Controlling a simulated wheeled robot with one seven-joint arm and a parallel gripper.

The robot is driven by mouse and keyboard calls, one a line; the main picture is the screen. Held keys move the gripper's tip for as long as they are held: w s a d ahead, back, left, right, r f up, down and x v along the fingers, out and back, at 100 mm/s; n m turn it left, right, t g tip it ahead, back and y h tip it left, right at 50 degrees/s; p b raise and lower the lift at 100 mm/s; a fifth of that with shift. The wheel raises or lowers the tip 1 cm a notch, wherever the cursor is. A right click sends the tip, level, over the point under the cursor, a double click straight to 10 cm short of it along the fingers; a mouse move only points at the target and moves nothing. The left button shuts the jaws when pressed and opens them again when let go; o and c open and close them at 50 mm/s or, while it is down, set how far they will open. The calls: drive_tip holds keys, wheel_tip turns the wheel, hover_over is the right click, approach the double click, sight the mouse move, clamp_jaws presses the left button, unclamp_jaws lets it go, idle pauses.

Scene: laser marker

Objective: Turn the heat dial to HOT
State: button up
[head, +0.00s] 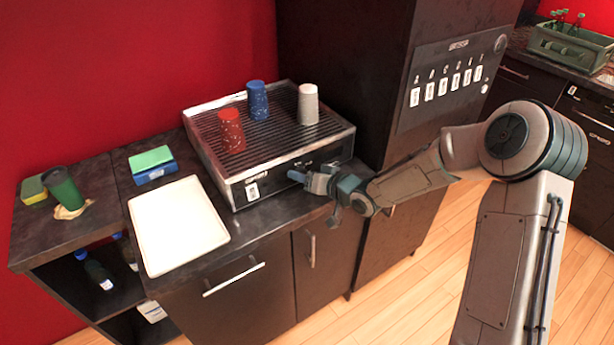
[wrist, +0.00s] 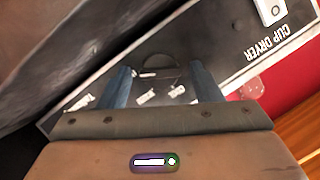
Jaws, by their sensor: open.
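The cup dryer (head: 222,168) is a grey metal box with a ribbed top on the counter. Its front reads "CUP DRYER" in the wrist view (wrist: 262,45). A dark round dial (wrist: 160,64) shows on that front, with small white labels around it, too small to read. My gripper (head: 298,177) is at the dryer's front, right of its middle, and hides the dial in the head view. In the wrist view, my gripper's blue fingers (wrist: 162,84) are open, one on each side of the dial. I cannot tell whether they touch it or where it points.
Red (head: 231,130), blue (head: 257,100) and white (head: 308,104) cups stand on the dryer. A white tray (head: 178,228) lies to its left, near a sponge (head: 151,159). A tall dark cabinet (head: 350,75) rises close on the right. The counter strip before the dryer is narrow.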

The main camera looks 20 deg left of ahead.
drive_tip(key=v, duration=1.3)
drive_tip(key=shift+s+d, duration=0.15)
drive_tip(key=shift+d, duration=0.2)
drive_tip(key=s+d+r+m+t+h, duration=0.1)
drive_tip(key=d+h, duration=0.5)
drive_tip(key=d, duration=0.3)
drive_tip(key=s+d+r+m+h, duration=0.1)
drive_tip(key=d+r+m+h, duration=0.1)
drive_tip(key=d+h, duration=0.5)
drive_tip(key=s+d+r+m+g, duration=0.1)
drive_tip(key=s+d+r+g, duration=0.1)
drive_tip(key=s, duration=0.7)
drive_tip(key=s+d+r+m+g, duration=0.1)
drive_tip(key=s+d+r, duration=0.3)
drive_tip(key=s, duration=0.6)
drive_tip(key=shift+s+m+g+y, duration=0.25)
drive_tip(key=shift+m+g+y, duration=0.05)
drive_tip(key=shift+g, duration=0.5)
